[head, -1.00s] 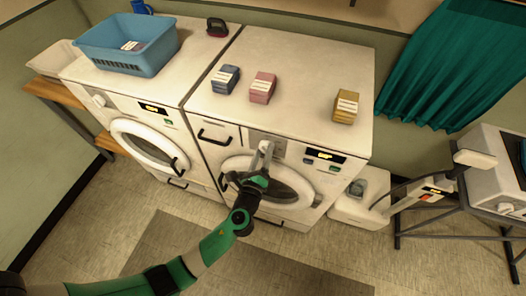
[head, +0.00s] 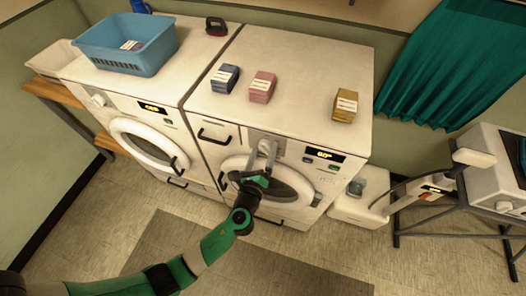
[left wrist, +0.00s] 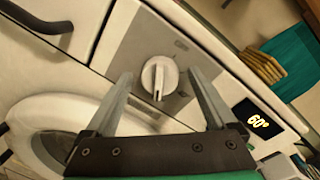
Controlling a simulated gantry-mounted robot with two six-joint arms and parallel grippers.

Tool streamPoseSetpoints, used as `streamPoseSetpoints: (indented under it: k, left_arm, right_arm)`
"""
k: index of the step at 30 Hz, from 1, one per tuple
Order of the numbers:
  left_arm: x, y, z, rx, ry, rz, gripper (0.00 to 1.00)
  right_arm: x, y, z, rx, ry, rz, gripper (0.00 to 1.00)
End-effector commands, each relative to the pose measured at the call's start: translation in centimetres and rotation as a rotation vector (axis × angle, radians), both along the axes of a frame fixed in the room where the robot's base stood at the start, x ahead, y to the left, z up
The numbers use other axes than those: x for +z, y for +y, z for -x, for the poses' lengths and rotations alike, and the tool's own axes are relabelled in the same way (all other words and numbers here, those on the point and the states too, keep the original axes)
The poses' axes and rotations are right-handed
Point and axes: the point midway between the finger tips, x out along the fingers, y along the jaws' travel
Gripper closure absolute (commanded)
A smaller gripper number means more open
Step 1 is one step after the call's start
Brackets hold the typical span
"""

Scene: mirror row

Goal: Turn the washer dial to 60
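The washer (head: 290,65) is the white front-loader on the right in the head view. Its dial (left wrist: 159,78) is a white round knob on a grey panel, with its narrow grip standing nearly upright in the left wrist view. The washer's display (left wrist: 257,121) reads 60°; it also shows in the head view (head: 325,154). My left gripper (head: 267,149) is at the panel. In the left wrist view its two fingers (left wrist: 158,76) stand apart, one on each side of the dial, with gaps showing. In the head view the dial is hidden by the gripper. My right gripper is not in view.
A second front-loader (head: 143,110) with a blue basket (head: 120,58) on top stands to the left. A blue box (head: 225,78), a pink box (head: 262,87) and a yellow box (head: 344,105) sit on the washer's top. The floor in front is free.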

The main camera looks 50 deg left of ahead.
Motion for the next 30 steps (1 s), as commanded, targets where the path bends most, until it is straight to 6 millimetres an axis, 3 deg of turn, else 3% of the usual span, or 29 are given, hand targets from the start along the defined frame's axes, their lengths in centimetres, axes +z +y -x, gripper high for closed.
streamPoseSetpoints:
  k: [10, 21, 30]
  left_arm:
    - [0.1, -0.6, 0.8, -0.003, 0.000, 0.001, 0.10]
    - [0.3, -4.9, 7.7, -0.006, 0.001, 0.000, 0.10]
    - [0.5, -6.1, 9.9, 0.000, -0.001, 0.001, 0.10]
  right_arm:
    - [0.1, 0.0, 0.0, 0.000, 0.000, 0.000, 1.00]
    - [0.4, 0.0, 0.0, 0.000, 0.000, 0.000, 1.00]
    - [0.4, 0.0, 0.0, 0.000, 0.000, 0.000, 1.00]
